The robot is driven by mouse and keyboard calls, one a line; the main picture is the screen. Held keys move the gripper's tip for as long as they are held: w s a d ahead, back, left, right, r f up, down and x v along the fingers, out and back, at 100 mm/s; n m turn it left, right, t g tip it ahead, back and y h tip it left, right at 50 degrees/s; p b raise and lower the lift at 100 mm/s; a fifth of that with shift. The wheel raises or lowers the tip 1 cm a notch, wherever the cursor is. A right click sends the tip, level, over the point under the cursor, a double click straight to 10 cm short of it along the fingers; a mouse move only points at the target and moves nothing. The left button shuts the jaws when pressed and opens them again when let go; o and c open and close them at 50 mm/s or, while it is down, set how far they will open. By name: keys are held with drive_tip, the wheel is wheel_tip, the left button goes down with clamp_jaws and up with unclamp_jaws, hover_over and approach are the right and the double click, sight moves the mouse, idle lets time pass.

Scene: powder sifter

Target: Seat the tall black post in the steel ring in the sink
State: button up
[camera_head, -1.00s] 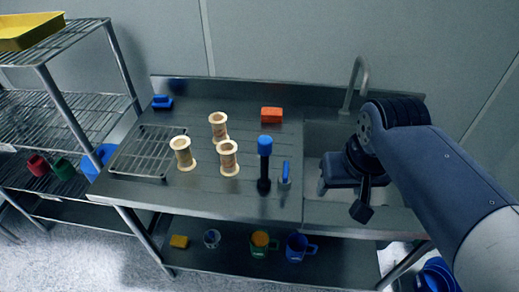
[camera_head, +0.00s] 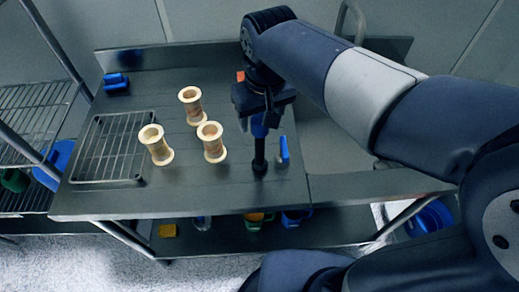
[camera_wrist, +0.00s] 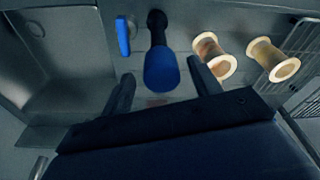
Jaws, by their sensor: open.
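The tall black post (camera_head: 259,155) stands upright on the steel counter, with a blue top that also shows in the wrist view (camera_wrist: 160,70). My gripper (camera_head: 262,112) is over the post's upper part. In the wrist view its two open fingers (camera_wrist: 160,88) lie on either side of the blue top, with gaps and no clear contact. The sink (camera_head: 335,145) is right of the post and partly hidden by my arm; its basin fills the left of the wrist view (camera_wrist: 55,60). A small round shape shows in the basin; I cannot tell whether it is the steel ring.
A small blue-handled item (camera_head: 283,150) stands close right of the post. Several cream spools (camera_head: 212,142) stand to its left, with a wire rack (camera_head: 110,148) beyond them. A blue item (camera_head: 116,84) lies at the back left. An orange block (camera_head: 240,76) is mostly hidden. The counter's front strip is clear.

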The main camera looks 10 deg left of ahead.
sight(260, 146)
drive_tip(key=f, duration=0.4)
drive_tip(key=shift+w+a+f, duration=0.15)
drive_tip(key=shift+a+f, duration=0.05)
drive_tip(key=shift+f, duration=0.1)
drive_tip(key=shift+c, duration=0.2)
clamp_jaws()
